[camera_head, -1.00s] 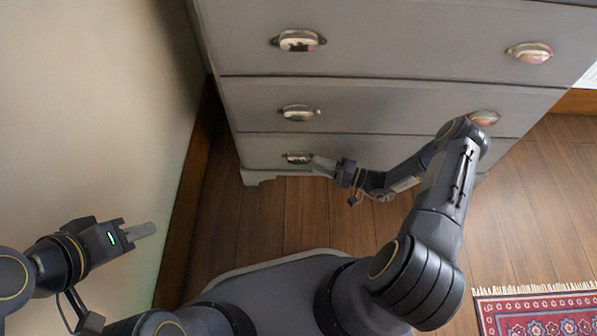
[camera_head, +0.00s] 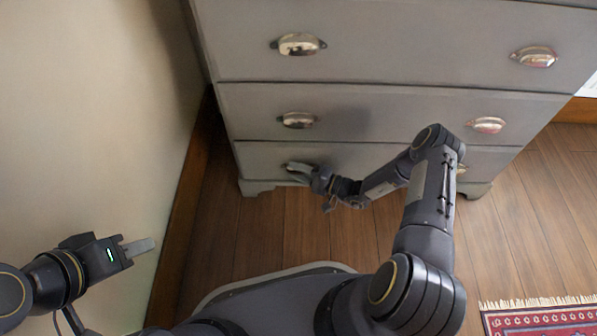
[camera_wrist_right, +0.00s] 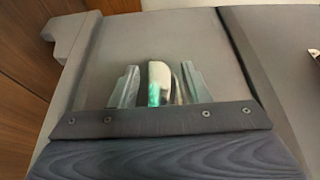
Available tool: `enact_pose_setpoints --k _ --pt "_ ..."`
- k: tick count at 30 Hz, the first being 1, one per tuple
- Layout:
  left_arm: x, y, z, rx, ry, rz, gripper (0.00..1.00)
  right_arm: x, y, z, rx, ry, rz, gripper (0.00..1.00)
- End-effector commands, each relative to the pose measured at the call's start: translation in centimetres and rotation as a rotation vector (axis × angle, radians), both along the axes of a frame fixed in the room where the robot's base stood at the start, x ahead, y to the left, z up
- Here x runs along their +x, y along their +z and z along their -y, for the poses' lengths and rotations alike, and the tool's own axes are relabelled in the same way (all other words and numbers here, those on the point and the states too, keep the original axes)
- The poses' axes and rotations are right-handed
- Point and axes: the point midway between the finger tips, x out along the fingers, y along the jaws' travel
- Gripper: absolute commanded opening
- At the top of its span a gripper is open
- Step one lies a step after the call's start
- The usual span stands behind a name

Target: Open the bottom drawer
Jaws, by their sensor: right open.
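The bottom drawer (camera_head: 350,158) is the lowest of the grey dresser and looks shut, flush with the front. Its left cup handle (camera_head: 291,165) is metal and partly hidden by my right gripper (camera_head: 300,173). In the right wrist view, the handle (camera_wrist_right: 158,84) stands between the two open fingers of my right gripper (camera_wrist_right: 159,72), with a gap showing on each side. Its right handle (camera_head: 461,169) is mostly hidden behind my right arm. My left gripper (camera_head: 138,247) is at the far left, away from the dresser, its fingers seen edge-on.
Upper drawers with metal cup handles (camera_head: 298,44) sit above. A pale wall (camera_head: 90,120) with a wooden skirting board (camera_head: 185,200) runs close on the left. Bare wood floor (camera_head: 300,225) lies before the dresser. A red patterned rug (camera_head: 540,320) lies at lower right.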

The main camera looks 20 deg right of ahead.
Motion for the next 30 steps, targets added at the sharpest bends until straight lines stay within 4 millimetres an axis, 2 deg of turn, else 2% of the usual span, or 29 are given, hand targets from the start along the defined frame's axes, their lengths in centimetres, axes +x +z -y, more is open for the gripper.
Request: enact_pose_setpoints --k 1,10,20,26,30 --pt "0.0 0.0 0.0 0.0 0.0 0.0 0.36 0.0 0.0 0.0 0.0 0.0 0.0 0.38" --pt "0.0 0.0 0.0 0.0 0.0 0.0 0.36 0.0 -0.1 0.0 -0.002 0.0 -0.003 0.0" --pt "0.0 0.4 0.0 0.0 0.0 0.0 0.36 -0.7 -0.2 -0.1 -0.003 0.0 -0.01 0.0" --pt "0.0 1.9 0.0 0.0 0.0 0.0 0.36 -3.4 -0.1 -0.9 0.001 0.0 -0.017 0.0" --pt "0.0 3.5 0.0 0.0 0.0 0.0 0.36 -6.4 0.0 -1.7 0.003 0.0 -0.02 0.0"
